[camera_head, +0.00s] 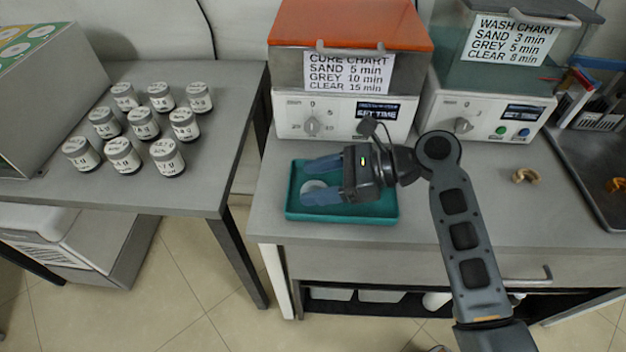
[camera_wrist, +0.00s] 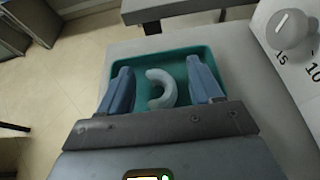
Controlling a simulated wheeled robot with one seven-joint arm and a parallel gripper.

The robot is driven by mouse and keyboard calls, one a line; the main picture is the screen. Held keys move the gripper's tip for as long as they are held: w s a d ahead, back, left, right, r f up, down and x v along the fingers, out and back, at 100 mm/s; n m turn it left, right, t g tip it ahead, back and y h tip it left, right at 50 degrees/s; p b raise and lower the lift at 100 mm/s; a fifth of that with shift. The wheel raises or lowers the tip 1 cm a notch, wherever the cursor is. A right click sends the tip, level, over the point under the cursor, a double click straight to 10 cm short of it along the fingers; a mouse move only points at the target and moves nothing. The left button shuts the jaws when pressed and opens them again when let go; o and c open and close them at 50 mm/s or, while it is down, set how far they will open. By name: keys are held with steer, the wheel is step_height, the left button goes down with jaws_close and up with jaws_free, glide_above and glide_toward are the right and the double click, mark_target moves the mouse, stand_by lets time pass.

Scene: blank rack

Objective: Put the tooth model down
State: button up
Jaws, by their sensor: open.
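A pale grey, arch-shaped tooth model (camera_wrist: 161,88) lies in the teal tray (camera_wrist: 140,60) in the wrist view. In the head view the model (camera_head: 314,186) shows only partly between the blue fingers, and the tray (camera_head: 345,213) stands on the bench in front of the cure unit. My gripper (camera_head: 322,180) reaches over the tray from the right. In the wrist view my gripper (camera_wrist: 165,88) is open, with one finger on each side of the model and a visible gap to both.
The cure unit (camera_head: 345,118) with an orange lid stands behind the tray, and the wash unit (camera_head: 485,112) is to its right. A tan arch (camera_head: 525,175) lies on the bench at right. Several labelled jars (camera_head: 143,123) stand on the left table.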

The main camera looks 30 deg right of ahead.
steer(key=p+v, duration=0.1)
steer(key=v, duration=1)
steer(key=shift+r, duration=0.1)
